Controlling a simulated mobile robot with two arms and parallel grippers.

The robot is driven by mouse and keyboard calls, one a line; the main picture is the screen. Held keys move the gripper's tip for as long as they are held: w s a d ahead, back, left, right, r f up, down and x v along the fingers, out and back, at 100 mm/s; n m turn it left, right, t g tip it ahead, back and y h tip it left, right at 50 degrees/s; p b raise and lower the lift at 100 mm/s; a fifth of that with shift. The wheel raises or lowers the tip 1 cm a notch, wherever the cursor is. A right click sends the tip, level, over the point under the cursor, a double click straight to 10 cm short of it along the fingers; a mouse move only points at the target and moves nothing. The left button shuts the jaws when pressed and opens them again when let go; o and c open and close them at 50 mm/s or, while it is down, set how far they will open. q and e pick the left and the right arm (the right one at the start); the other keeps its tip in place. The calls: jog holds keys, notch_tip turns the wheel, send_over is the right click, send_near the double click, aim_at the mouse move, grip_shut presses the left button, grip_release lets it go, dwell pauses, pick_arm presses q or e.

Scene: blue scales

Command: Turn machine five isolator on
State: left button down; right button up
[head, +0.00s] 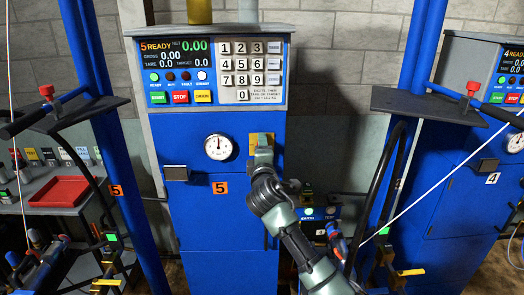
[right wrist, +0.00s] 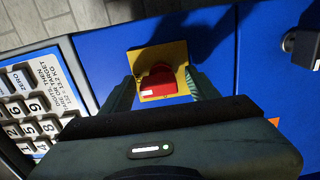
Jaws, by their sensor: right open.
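The machine five isolator is a red rotary knob (right wrist: 160,78) on a square yellow plate (right wrist: 178,54) on the blue cabinet front. In the head view the yellow plate (head: 253,142) sits right of the dial gauge, and my right gripper (head: 264,148) hides the knob. In the right wrist view my right gripper (right wrist: 160,84) is open, with one finger on each side of the red knob. I cannot tell whether the fingers touch it. Machine five (head: 215,235) carries an orange 5 label, and its display reads READY. My left gripper is not in view.
A keypad and button panel (head: 180,97) stand above the isolator. A round gauge (head: 218,147) and a dark latch (head: 176,173) lie to its left. Blue posts with dark shelves flank the cabinet. Machine four (head: 460,200) stands at the right, a red tray (head: 58,191) at the left.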

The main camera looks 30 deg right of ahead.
jog(key=b+v, duration=0.1)
jog(key=v, duration=0.6)
jog(key=shift+s+a+b, duration=0.2)
jog(key=shift+s+b, duration=0.1)
jog(key=shift+s, duration=0.05)
